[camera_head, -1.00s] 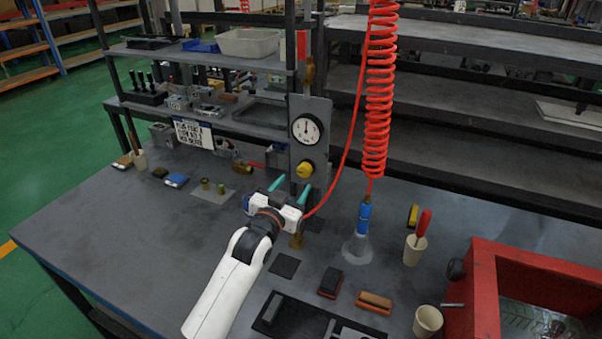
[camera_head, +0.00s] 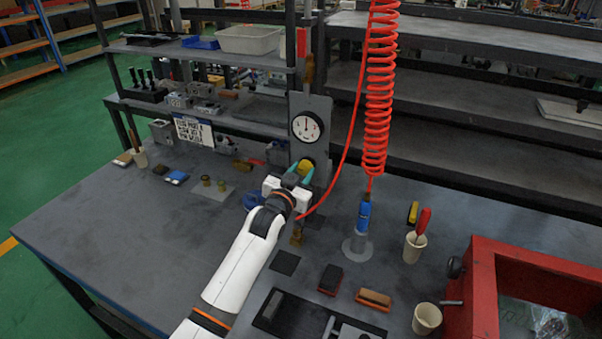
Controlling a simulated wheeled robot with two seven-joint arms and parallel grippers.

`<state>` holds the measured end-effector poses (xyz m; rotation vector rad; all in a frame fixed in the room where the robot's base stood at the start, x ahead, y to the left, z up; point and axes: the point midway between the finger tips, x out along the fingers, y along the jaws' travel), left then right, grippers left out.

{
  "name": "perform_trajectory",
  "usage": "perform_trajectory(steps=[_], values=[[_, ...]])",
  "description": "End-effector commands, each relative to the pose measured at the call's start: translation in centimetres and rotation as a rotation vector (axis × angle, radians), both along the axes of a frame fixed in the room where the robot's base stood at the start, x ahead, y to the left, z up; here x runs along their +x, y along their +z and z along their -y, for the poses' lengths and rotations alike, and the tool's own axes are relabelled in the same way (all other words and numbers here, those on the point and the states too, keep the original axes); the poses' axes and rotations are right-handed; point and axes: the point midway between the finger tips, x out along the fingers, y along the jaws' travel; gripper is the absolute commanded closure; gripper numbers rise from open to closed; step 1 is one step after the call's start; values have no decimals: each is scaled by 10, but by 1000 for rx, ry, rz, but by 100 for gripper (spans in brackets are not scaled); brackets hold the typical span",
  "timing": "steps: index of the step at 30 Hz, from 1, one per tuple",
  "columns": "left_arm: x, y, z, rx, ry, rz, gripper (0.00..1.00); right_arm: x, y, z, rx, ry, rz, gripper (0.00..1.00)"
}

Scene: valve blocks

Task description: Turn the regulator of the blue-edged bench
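The regulator's yellow knob (camera_head: 307,163) sits on a grey upright panel (camera_head: 322,148), below a round white gauge (camera_head: 306,127). The panel stands on the grey bench (camera_head: 120,235), whose front left edge shows blue. My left gripper (camera_head: 300,170) reaches the knob from the front. Its teal fingers lie on either side of the knob and look closed in on it. The gripper body hides the knob's lower part, so the contact itself is not clear. My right gripper is not in view.
A red coiled hose (camera_head: 378,90) hangs right of the panel, and its straight red line passes close to my gripper. A blue-ended tool (camera_head: 363,217), a cup with a red-handled tool (camera_head: 415,247) and a red frame (camera_head: 485,290) stand right. The bench's left is mostly clear.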

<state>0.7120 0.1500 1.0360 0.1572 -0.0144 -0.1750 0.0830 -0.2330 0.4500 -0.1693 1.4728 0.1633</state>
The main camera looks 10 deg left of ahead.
Motion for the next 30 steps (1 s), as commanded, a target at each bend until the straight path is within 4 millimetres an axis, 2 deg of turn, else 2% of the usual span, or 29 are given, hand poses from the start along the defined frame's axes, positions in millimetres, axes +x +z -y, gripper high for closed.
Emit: perform_trajectory(steps=[8, 14, 30], values=[[0, 0, 0, -21, 0, -5, 90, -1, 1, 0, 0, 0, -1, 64], [0, 0, 0, -100, -1, -21, 90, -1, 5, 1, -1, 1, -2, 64], [0, 1, -1, -567, 1, -113, 90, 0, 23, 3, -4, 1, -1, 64]])
